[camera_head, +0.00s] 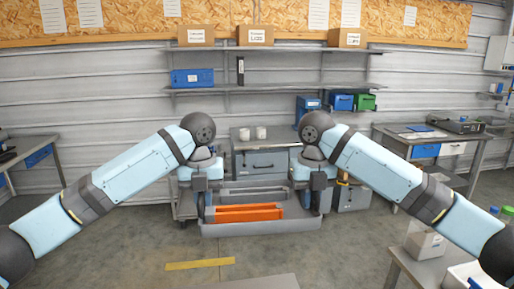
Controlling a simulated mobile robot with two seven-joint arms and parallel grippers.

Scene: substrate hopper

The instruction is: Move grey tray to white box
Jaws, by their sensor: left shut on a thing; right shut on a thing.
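The grey tray (260,228) hangs level between my two grippers in the middle of the view, with orange pieces (248,213) lying inside it. My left gripper (203,207) is shut on the tray's left end, and my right gripper (319,205) is shut on its right end. The fingertips are partly hidden by the tray walls. A white box (460,279) stands on the table at the lower right, cut off by the picture edge and partly covered by my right arm.
A grey cabinet (262,162) stands behind the tray with two white cups on top. Workbenches stand at left (28,150) and right (450,140). A light table (410,262) with a carton (425,243) is at the lower right. The floor in front is mostly clear, with yellow tape.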

